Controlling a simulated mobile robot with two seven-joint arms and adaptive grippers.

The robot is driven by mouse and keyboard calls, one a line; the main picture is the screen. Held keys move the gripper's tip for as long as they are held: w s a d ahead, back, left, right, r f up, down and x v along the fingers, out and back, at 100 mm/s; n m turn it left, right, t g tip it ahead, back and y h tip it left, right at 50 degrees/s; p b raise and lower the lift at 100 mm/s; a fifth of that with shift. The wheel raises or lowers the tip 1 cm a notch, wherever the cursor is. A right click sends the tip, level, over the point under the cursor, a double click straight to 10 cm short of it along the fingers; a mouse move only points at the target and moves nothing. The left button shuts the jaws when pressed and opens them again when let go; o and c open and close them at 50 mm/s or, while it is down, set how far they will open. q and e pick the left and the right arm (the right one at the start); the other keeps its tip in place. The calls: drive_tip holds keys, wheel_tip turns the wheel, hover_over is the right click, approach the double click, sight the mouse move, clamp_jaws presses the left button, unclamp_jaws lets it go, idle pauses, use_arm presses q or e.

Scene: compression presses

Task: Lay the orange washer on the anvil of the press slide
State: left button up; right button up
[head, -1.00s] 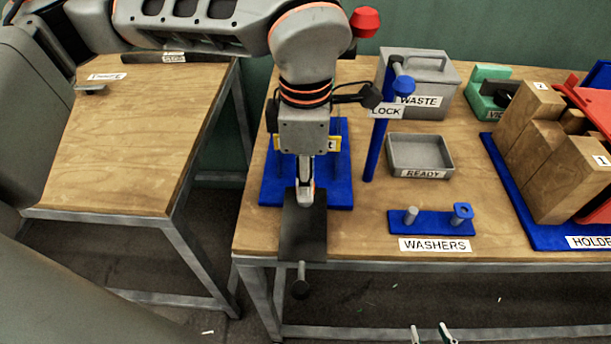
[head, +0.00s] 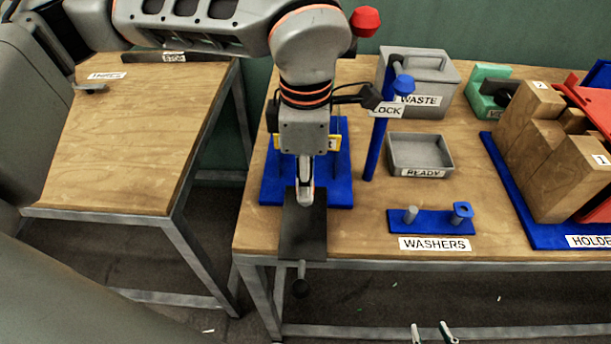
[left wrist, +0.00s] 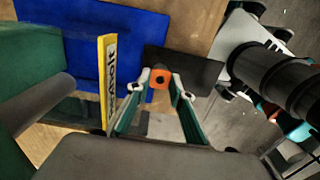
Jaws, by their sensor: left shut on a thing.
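The orange washer (left wrist: 160,77) shows in the left wrist view as a small square piece with a dark hole. My left gripper (left wrist: 160,84) is shut on it, one green fingertip on each side. In the head view my left gripper (head: 305,196) points down over the back part of the dark press slide (head: 303,233); the washer cannot be made out there. The slide also shows behind the washer in the left wrist view (left wrist: 200,72). The anvil cannot be made out.
The blue press base (head: 340,190) is partly hidden by my left arm. A blue lock post (head: 377,150) stands close on the right. The blue washer stand (head: 432,226), the ready tray (head: 420,172) and the waste bin (head: 422,70) are further right. The slide's handle overhangs the front edge.

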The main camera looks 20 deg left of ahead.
use_arm(q)
drive_tip(key=o, duration=0.7)
